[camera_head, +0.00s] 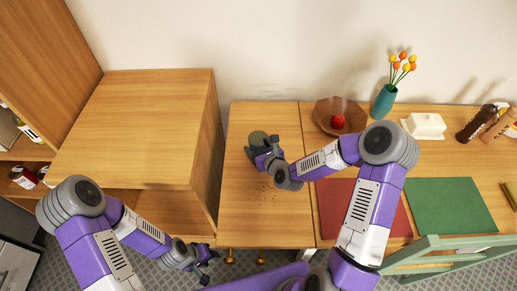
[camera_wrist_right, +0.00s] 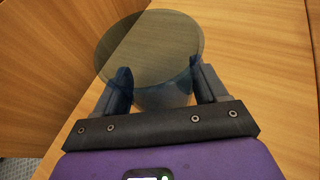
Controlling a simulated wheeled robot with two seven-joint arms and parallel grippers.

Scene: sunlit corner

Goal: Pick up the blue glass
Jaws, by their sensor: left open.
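The blue glass (camera_wrist_right: 150,50) is a dark, see-through tumbler with a wide round rim. In the right wrist view it stands between the two fingers of my right gripper (camera_wrist_right: 160,82), with a finger on each side of its body. I cannot tell whether the fingers press on it or only surround it. In the head view my right gripper (camera_head: 266,148) is over the left part of the wooden table, and the glass there is largely hidden by it. My left gripper (camera_head: 203,262) is open and empty, low in front of the cabinet, away from the glass.
A wooden cabinet (camera_head: 150,115) stands close left of the table (camera_head: 240,215). A brown bowl (camera_head: 322,108) with a red fruit, a teal vase (camera_head: 383,102), a white butter dish (camera_head: 427,127) and bottles (camera_head: 478,122) line the back. Red (camera_head: 335,200) and green (camera_head: 450,205) mats lie right; a green chair (camera_head: 440,252) is in front.

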